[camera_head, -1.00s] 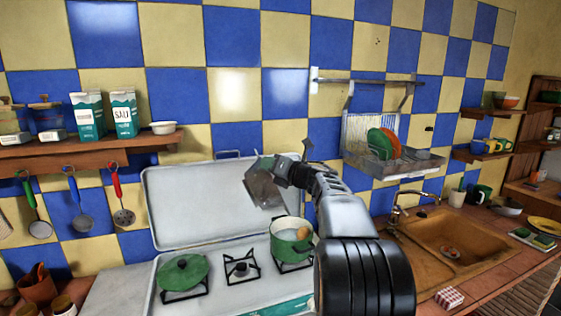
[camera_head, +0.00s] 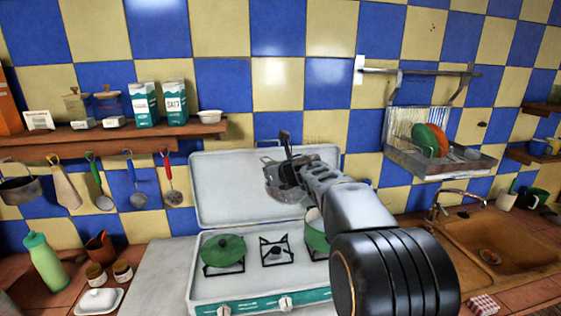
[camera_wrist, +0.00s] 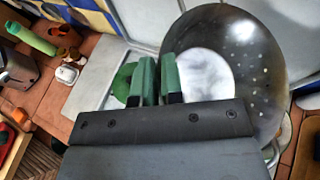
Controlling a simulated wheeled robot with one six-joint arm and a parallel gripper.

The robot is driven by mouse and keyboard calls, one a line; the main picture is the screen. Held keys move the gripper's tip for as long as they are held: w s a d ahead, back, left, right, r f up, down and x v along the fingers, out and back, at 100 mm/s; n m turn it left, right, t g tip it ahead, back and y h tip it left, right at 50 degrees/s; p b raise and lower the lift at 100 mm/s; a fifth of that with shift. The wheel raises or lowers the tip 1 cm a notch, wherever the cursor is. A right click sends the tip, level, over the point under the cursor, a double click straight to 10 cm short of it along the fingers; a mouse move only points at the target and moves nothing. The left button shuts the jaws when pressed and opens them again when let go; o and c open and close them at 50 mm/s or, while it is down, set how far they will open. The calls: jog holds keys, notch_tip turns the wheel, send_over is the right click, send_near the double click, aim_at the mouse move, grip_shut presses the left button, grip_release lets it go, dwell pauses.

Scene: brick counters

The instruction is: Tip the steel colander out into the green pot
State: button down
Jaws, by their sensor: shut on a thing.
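The steel colander (camera_head: 283,194) is held up above the stove, in front of the raised stove lid. In the wrist view the colander (camera_wrist: 255,60) fills the upper right, with holes and a pale round bottom; I see no food on the part that shows. My gripper (camera_wrist: 157,72) is shut at the colander's near left side; the exact grip point is hidden. In the head view my gripper (camera_head: 288,168) is just above the colander. The green pot (camera_head: 314,238) stands on the right burner, below and right of the colander. My arm hides much of it and its contents.
A green lidded pan (camera_head: 222,250) sits on the left burner; the middle burner (camera_head: 277,252) is bare. The raised stove lid (camera_head: 225,185) stands behind. A dish rack (camera_head: 440,160) and sink (camera_head: 505,245) are at right. Utensils hang below the shelf (camera_head: 100,140) at left.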

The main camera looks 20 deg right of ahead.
notch_tip(320, 180, down, 6)
jog(key=a+n+g+h+p, duration=0.1)
jog(key=a+n+h+p, duration=0.1)
jog(key=shift+w+r+n+h+p, duration=0.15)
jog(key=shift+w+n+h+p, duration=0.1)
jog(key=shift+n+h+p, duration=0.15)
jog(key=shift+r, duration=0.1)
dwell(0.4)
